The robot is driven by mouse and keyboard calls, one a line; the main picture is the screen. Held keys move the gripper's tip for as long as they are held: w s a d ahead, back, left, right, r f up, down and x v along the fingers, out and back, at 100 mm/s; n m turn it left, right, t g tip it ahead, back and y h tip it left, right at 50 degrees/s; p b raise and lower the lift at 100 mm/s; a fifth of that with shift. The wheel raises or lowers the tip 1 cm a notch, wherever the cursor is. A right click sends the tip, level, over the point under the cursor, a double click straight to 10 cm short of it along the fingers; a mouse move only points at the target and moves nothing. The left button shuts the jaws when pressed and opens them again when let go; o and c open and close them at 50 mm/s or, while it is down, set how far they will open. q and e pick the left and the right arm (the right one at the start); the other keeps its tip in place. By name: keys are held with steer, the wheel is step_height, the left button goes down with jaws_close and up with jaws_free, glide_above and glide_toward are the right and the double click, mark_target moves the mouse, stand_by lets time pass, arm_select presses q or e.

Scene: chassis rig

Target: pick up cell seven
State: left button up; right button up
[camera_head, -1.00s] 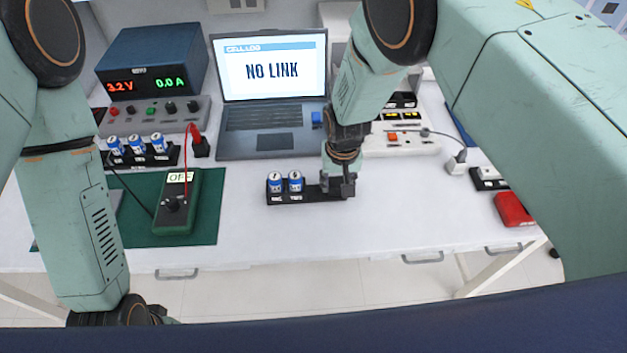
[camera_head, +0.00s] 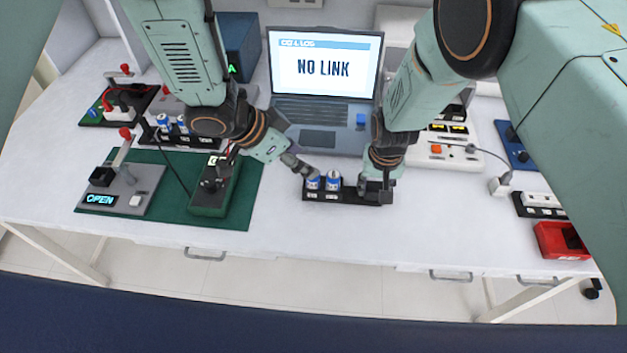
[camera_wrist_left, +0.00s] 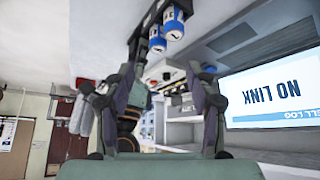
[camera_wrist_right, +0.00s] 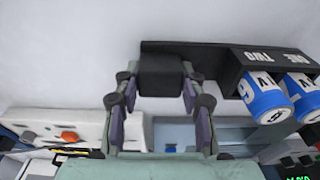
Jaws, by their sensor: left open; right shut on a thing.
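A black tray (camera_head: 345,197) on the white table holds two blue-and-white cells, a left one (camera_head: 313,183) and a right one (camera_head: 333,181). The right wrist view shows its slots marked ONE and TWO; I cannot surely read which cell is seven. My right gripper (camera_wrist_right: 160,80) is shut on the black block (camera_wrist_right: 160,75) at the tray's right end. My left gripper (camera_head: 308,171) is open and empty, close to the left cell. In the left wrist view the cells (camera_wrist_left: 173,24) show beyond the fingers, not between them. More cells (camera_head: 163,123) stand in a rack behind the left arm, partly hidden.
A laptop (camera_head: 322,100) reading NO LINK stands behind the tray. A green mat (camera_head: 235,217) carries a green tester (camera_head: 210,197) and a grey fixture reading OPEN (camera_head: 120,190). A red bin (camera_head: 562,240) is at right. The table before the tray is clear.

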arm_select(q)
steer(key=w+r+m, duration=0.2)
steer(key=g+y, duration=0.2)
glide_above(313, 182)
steer(key=w+a, duration=0.1)
step_height(313, 182, down, 6)
steer(key=shift+w+f, duration=0.15)
steer(key=shift+s+a+x, duration=0.15)
steer(key=shift+a+x, duration=0.05)
steer(key=shift+x, duration=1.15)
steer(key=shift+s+a+x, duration=0.1)
steer(key=shift+a+x, duration=0.1)
steer(key=shift+x, duration=1.1)
steer(key=shift+f, duration=0.2)
jaws_close()
